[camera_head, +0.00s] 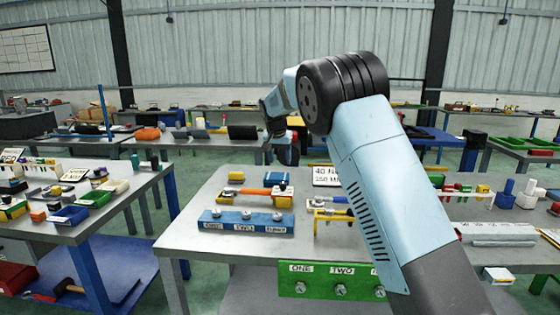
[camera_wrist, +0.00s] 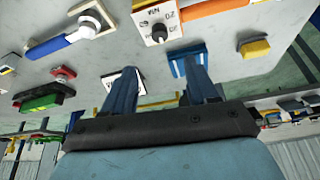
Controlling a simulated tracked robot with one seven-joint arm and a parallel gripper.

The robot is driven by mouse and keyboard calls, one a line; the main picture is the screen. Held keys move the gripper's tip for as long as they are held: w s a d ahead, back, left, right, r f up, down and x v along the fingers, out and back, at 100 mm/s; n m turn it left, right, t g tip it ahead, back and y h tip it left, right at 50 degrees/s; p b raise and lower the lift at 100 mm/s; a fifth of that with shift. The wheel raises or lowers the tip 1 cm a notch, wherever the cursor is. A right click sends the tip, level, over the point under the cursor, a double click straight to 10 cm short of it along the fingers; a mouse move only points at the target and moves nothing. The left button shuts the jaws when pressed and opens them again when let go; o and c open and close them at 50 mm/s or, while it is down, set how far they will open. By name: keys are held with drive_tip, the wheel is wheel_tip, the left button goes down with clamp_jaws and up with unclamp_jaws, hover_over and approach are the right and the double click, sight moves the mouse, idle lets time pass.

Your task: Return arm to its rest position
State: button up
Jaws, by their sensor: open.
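My arm rises from the lower right of the head view, bends at a black elbow joint, and reaches away over the middle table (camera_head: 205,232). My gripper (camera_head: 284,152) hangs at the arm's far end, partly hidden behind the arm and above the back of that table. In the wrist view my gripper (camera_wrist: 160,76) shows two blue fingers spread apart with nothing between them.
On the middle table are a blue block (camera_head: 246,222) with labels, an orange-handled tool (camera_head: 262,193) and a yellow block (camera_head: 236,177). A green panel (camera_head: 330,281) hangs at its front. A left table (camera_head: 75,229) holds small bins. Green floor lies between them.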

drive_tip(key=s+d+r+y, duration=0.1)
drive_tip(key=s+d+r, duration=0.6)
drive_tip(key=s+d, duration=0.45)
drive_tip(key=s+d+r, duration=0.7)
drive_tip(key=s+d, duration=0.4)
drive_tip(key=s, duration=0.2)
drive_tip(key=s+d+f, duration=0.2)
drive_tip(key=s, duration=0.7)
drive_tip(key=s+d+f+n, duration=0.1)
drive_tip(key=s+d+f, duration=0.1)
drive_tip(key=s, duration=0.8)
drive_tip(key=s+d+f+t, duration=0.1)
drive_tip(key=s+d+f, duration=0.1)
drive_tip(key=s, duration=0.8)
drive_tip(key=shift+s+d+f+n, duration=0.2)
drive_tip(key=shift+d+f+n, duration=0.2)
drive_tip(key=shift+d, duration=0.15)
